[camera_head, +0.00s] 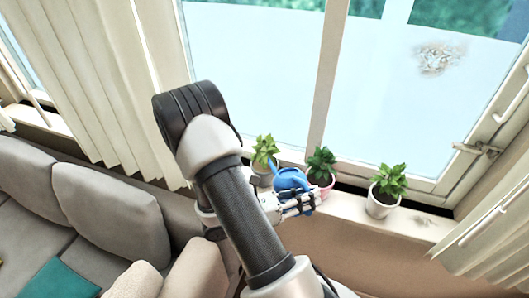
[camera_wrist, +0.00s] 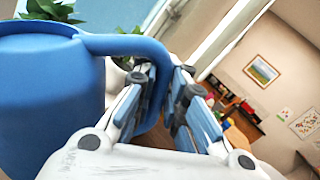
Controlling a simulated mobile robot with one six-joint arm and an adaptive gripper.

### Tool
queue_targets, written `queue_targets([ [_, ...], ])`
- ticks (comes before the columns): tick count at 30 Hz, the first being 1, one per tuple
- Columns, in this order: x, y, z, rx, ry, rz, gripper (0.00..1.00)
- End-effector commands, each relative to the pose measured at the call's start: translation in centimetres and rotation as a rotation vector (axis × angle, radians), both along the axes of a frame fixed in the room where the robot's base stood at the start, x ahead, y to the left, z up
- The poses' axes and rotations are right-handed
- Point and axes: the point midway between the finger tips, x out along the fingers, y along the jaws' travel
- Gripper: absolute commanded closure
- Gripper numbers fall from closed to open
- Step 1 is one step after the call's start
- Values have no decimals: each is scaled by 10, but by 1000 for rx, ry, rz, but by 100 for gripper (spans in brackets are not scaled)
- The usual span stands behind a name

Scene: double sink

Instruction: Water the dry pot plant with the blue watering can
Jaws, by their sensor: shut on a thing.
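The blue watering can (camera_head: 290,179) is held in the air at the window sill, in front of the potted plants. Its spout points up and left toward the yellowish, drier-looking plant (camera_head: 265,149) at the left; I cannot tell whether water flows. In the wrist view the can's body (camera_wrist: 48,92) fills the left side, and its handle runs between the fingers. My gripper (camera_head: 305,198) is shut on that handle; its fingers also show in the wrist view (camera_wrist: 164,88).
A green plant (camera_head: 321,163) in a pinkish pot stands close behind the can. Another green plant (camera_head: 388,181) in a white pot stands to the right on the sill (camera_head: 420,222). The window rises behind; a grey sofa (camera_head: 105,205) is at the left.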

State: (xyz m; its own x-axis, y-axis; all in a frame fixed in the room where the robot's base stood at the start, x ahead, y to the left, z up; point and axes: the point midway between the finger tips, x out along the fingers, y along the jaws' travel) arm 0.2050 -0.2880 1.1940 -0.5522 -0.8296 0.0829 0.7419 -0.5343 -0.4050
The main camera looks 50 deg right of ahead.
Motion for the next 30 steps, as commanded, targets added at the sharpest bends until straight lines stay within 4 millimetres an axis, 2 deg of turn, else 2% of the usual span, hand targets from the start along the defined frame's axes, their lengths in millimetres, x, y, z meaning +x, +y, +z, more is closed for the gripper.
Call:
queue_targets([
  [14, 0, 0, 2, -2, 3, 0, 100],
  [30, 5, -2, 20, 24, 65, 0, 100],
])
